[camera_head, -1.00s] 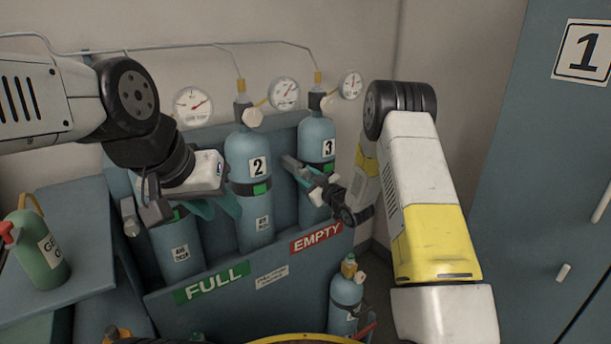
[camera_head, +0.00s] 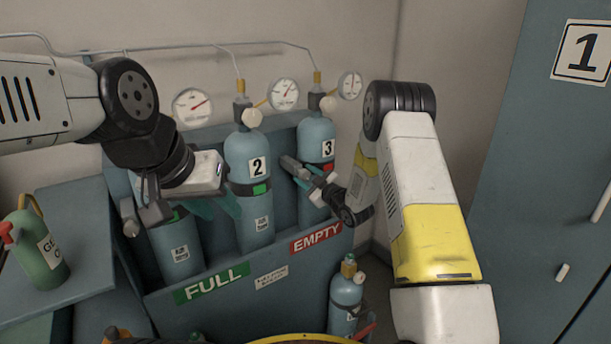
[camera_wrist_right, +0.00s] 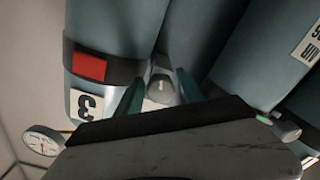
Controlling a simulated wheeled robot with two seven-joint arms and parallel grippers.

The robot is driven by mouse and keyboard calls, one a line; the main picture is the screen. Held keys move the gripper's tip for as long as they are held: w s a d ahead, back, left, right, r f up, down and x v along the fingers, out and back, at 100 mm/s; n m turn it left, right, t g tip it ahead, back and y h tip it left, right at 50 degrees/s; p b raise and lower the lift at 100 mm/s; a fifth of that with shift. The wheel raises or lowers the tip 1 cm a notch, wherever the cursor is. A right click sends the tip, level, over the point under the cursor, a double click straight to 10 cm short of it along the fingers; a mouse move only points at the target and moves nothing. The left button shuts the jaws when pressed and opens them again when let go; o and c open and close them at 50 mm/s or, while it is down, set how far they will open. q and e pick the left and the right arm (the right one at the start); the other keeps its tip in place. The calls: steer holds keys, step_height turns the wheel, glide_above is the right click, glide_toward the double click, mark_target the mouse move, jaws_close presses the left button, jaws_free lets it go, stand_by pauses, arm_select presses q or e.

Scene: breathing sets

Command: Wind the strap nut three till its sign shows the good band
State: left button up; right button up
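Cylinder three (camera_head: 316,143) stands at the right of the rack, and its side also shows in the right wrist view (camera_wrist_right: 110,25). Its sign (camera_head: 328,168) is red, as the right wrist view shows too (camera_wrist_right: 89,67). The grey strap nut three (camera_wrist_right: 160,88) sticks out beside that cylinder's strap. My right gripper (camera_wrist_right: 160,82) has its teal fingers on either side of the nut, with small gaps showing, so it looks open around it. My left gripper (camera_head: 214,206) is open and empty in front of cylinders one and two.
Cylinder two (camera_head: 248,160) shows a green sign, and cylinder one (camera_head: 176,250) is partly behind my left arm. The rack's front panel (camera_head: 250,305) bears FULL and EMPTY labels. A small blue cylinder (camera_head: 345,298) stands at its right. A green container (camera_head: 38,262) stands at the left.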

steer(key=v, duration=0.7)
steer(key=shift+s+d, duration=0.2)
steer(key=shift+s, duration=0.15)
steer(key=s+d+r+m+g+h, duration=0.1)
steer(key=s+d+r+m+h, duration=0.35)
steer(key=r, duration=0.35)
steer(key=s+d+r+m+g+h, duration=0.1)
steer(key=s+d+r+m+h, duration=0.2)
steer(key=d+r, duration=0.3)
steer(key=s+r+m+g, duration=0.1)
steer(key=s+m+g, duration=0.1)
steer(key=s, duration=1.3)
steer(key=s+a+r+m+g, duration=0.1)
steer(key=s+r+m+g, duration=0.1)
steer(key=s, duration=1.3)
steer(key=m+g, duration=0.1)
steer(key=g, duration=0.1)
steer(key=shift+s+r+g, duration=0.2)
steer(key=shift+r+g, duration=0.05)
steer(key=shift+g, duration=0.15)
